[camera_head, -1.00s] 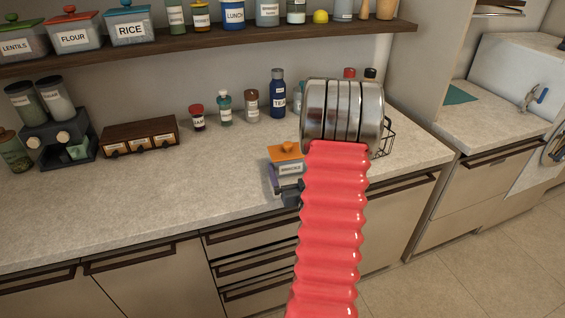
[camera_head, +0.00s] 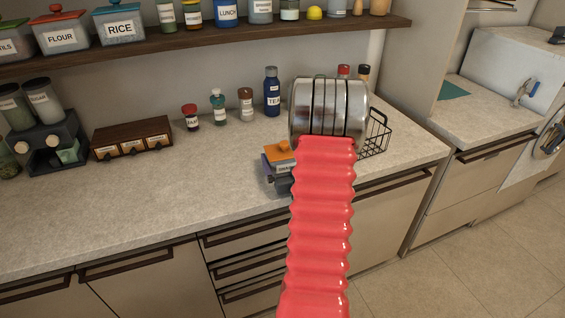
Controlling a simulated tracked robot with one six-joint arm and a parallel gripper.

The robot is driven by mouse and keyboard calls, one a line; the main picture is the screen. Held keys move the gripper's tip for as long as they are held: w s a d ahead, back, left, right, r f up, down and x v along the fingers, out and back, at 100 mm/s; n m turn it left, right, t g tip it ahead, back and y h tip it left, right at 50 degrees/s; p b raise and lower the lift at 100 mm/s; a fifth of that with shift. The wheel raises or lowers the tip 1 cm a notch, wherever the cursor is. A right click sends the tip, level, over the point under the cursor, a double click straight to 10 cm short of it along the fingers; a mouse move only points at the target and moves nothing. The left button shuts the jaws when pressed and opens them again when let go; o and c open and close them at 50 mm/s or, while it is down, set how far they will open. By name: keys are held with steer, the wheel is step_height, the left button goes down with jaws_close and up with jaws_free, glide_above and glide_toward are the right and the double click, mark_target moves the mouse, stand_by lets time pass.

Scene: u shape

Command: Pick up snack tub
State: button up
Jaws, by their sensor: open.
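The snack tub (camera_head: 279,153) has an orange lid and a pale label too small to read surely. It stands near the front edge of the counter, left of my red arm. My gripper (camera_head: 272,172) shows only in part as a dark grey and purplish piece low at the tub's front left side. The rest is hidden behind my red ribbed arm and its metal end. The jaws are open. I cannot tell whether a finger touches the tub.
Jars and a blue tea bottle (camera_head: 272,93) stand along the wall behind. A black wire basket (camera_head: 375,137) is to the right, partly hidden by my arm. A drawer box (camera_head: 132,139) is at left. The counter (camera_head: 190,185) left of the tub is clear.

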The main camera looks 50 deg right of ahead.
steer(key=shift+c, duration=0.5)
steer(key=c, duration=0.7)
steer(key=shift+r, duration=0.15)
steer(key=shift+r, duration=4.9)
